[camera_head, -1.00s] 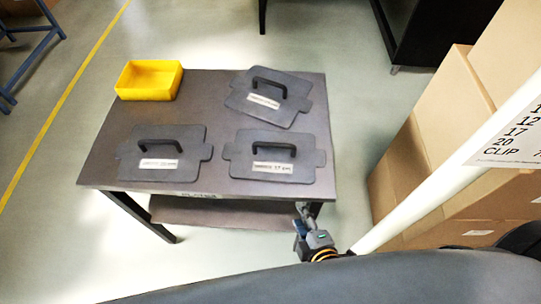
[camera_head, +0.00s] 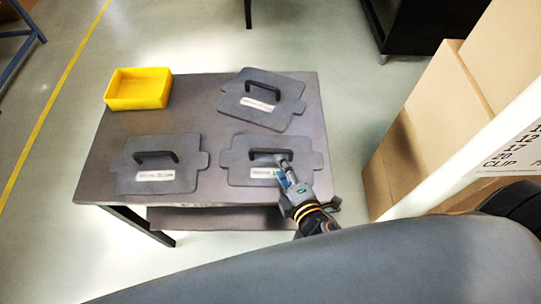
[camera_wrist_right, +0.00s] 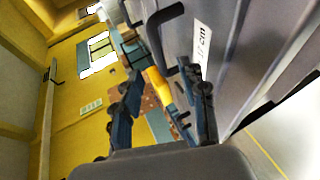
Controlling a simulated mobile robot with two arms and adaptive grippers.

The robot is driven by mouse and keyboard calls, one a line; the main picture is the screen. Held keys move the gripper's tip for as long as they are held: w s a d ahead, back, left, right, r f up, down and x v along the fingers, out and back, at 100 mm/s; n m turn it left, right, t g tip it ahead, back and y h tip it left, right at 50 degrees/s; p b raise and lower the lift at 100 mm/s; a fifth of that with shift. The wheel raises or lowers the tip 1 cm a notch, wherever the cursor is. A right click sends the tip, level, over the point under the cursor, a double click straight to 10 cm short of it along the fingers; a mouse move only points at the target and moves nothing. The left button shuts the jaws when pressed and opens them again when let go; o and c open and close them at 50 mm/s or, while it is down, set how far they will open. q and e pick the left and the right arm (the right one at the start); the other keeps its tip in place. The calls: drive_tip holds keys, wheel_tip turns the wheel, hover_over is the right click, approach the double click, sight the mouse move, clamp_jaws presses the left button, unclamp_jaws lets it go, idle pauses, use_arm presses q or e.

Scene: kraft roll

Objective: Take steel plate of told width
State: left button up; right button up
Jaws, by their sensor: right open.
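Three dark grey steel plates, each with a black handle and a white label, lie on the table. The front right plate (camera_head: 240,158) is partly covered by my right gripper (camera_head: 283,166), which is open at its handle (camera_head: 268,153). In the right wrist view, the open fingers (camera_wrist_right: 162,92) are close to that handle (camera_wrist_right: 158,36); I cannot tell if they touch it. Its label (camera_wrist_right: 203,42) shows "cm", with the number hard to read. The front left plate (camera_head: 128,160) and the tilted back right plate (camera_head: 285,112) are clear of the gripper. My left gripper is not in view.
A yellow bin (camera_head: 138,90) stands at the table's back left corner. The dark table (camera_head: 205,105) has bare room between the bin and the back plate. Cardboard boxes (camera_head: 430,135) and a white sign (camera_head: 515,155) stand at the right.

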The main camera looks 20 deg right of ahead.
sight(272, 153)
drive_tip(key=x, duration=0.3)
drive_tip(key=shift+w, duration=0.35)
drive_tip(key=p+x, duration=0.1)
drive_tip(key=x, duration=0.3)
drive_tip(key=shift+w+a+f+p, duration=0.1)
drive_tip(key=shift+w+f+p, duration=0.05)
drive_tip(key=shift+w+p, duration=0.2)
drive_tip(key=shift+s, duration=0.1)
clamp_jaws()
